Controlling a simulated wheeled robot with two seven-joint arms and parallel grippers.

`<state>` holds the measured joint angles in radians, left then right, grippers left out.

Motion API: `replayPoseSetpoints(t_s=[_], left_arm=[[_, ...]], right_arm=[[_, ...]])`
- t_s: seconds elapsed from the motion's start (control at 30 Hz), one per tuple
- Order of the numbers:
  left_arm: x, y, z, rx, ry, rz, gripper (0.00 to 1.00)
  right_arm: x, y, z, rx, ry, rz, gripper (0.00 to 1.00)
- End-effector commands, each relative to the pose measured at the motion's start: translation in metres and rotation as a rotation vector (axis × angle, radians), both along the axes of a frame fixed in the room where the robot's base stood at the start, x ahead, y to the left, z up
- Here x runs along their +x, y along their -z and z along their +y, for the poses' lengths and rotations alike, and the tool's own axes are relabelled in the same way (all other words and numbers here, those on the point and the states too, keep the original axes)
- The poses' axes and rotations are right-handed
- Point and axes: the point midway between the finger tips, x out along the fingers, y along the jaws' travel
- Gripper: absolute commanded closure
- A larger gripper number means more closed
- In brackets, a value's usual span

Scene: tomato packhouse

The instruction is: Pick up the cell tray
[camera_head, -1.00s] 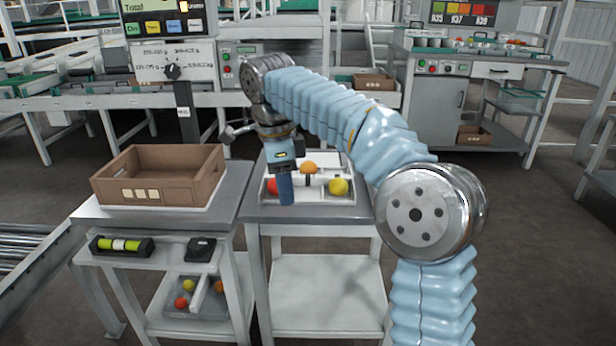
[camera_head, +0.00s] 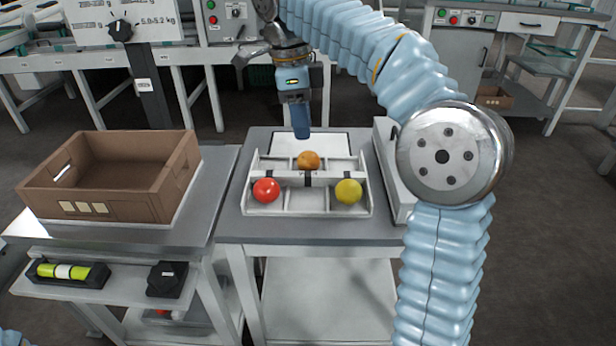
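The white cell tray (camera_head: 305,206) sits on the grey top of the right-hand table. It has several compartments and a raised bar across its middle. A red tomato (camera_head: 266,190) lies in its front left part, a yellow one (camera_head: 348,191) in its front right part, and an orange one (camera_head: 308,160) at the back middle. My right gripper (camera_head: 301,132) points down above the tray's back side, apart from it. Its blue fingers show as one block, so I cannot tell whether they are open. My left gripper is out of view.
A brown crate (camera_head: 115,205) stands on the left table.

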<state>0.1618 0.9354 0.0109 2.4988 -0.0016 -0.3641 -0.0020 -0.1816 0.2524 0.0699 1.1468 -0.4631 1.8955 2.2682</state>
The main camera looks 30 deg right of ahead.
Motion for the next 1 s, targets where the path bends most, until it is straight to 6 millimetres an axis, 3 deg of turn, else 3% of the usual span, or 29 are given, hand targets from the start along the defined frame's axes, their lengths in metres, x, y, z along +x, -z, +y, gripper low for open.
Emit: replayPoseSetpoints(t_s=[0.03,0.2,0.47,0.7,1.0], left_arm=[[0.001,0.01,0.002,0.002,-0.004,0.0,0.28],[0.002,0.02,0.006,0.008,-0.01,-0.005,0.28],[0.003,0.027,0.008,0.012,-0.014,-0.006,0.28],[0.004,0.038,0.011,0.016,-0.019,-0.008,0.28],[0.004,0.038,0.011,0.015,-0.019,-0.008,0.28]], right_arm=[[-0.001,0.017,-0.002,-0.001,0.0,0.003,0.72],[-0.003,0.05,-0.005,-0.001,-0.001,0.003,0.72],[-0.004,0.073,-0.006,0.0,-0.001,0.001,0.72],[-0.004,0.111,-0.008,0.0,0.0,0.002,0.72],[-0.004,0.116,-0.009,0.001,-0.001,0.0,0.72]])
